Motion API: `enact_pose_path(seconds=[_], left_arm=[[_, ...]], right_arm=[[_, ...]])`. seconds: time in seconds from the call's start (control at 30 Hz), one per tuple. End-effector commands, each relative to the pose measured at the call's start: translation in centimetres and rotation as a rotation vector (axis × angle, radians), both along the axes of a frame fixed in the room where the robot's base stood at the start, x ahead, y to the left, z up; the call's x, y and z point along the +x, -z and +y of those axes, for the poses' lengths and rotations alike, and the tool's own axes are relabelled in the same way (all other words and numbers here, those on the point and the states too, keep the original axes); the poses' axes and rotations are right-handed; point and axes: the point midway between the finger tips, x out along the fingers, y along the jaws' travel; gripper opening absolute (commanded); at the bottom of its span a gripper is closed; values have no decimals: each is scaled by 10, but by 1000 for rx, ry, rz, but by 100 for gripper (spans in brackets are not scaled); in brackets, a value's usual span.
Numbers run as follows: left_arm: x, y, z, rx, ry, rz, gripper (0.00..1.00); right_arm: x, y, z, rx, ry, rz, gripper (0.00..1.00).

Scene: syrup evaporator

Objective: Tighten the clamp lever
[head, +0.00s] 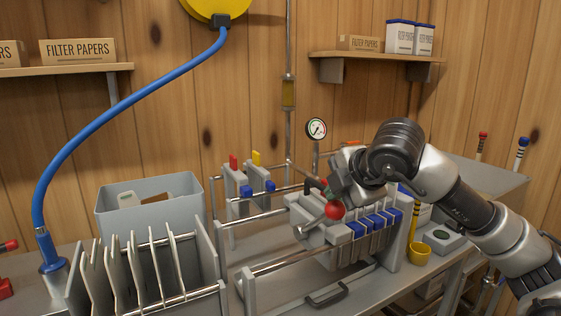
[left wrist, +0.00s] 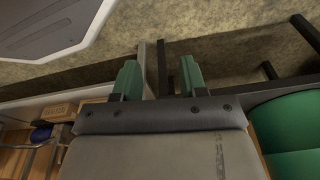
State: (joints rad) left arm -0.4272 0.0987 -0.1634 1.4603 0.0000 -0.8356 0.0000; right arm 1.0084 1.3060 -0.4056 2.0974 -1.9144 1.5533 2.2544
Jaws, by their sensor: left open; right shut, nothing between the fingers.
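The filter press (head: 342,256) stands on the metal bench, with a row of plates with blue tabs. The clamp lever's red ball knob (head: 335,211) shows at the press's front end plate, with a pale metal piece running down left from it. My right gripper (head: 328,190) is shut and empty, just above and beside the knob; whether it touches the knob I cannot tell. Its wrist hides part of the press behind it. My left gripper is out of the head view. In the left wrist view my left gripper (left wrist: 157,80) is open, green fingers apart, nothing between them.
A grey bin (head: 152,215) and a rack of pale plates (head: 130,272) stand left of the press. A pressure gauge (head: 316,128) rises behind it. A blue hose (head: 110,105) hangs at left.

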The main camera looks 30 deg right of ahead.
Motion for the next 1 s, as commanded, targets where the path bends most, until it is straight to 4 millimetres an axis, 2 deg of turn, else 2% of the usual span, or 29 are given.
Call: enact_pose_path(seconds=[0.03, 0.2, 0.4, 0.57, 0.8, 1.0], left_arm=[[9, -8, -1, -2, -2, -15, 42], [28, -51, -4, -5, -7, -41, 42], [39, -106, -5, -8, -12, -71, 42], [36, -153, -4, -8, -16, -96, 42], [19, -217, -1, -9, -20, -127, 42], [19, -204, -1, -9, -19, -122, 42]], right_arm=[[-1, 8, 1, 0, -2, -5, 0], [-5, 12, 1, -1, -2, -40, 0], [-9, 17, 1, -3, -2, -79, 0], [-13, 21, 1, -5, -1, -109, 0], [-18, 26, 1, -8, -2, -150, 0], [-21, 28, 2, -9, -1, -176, 0]])
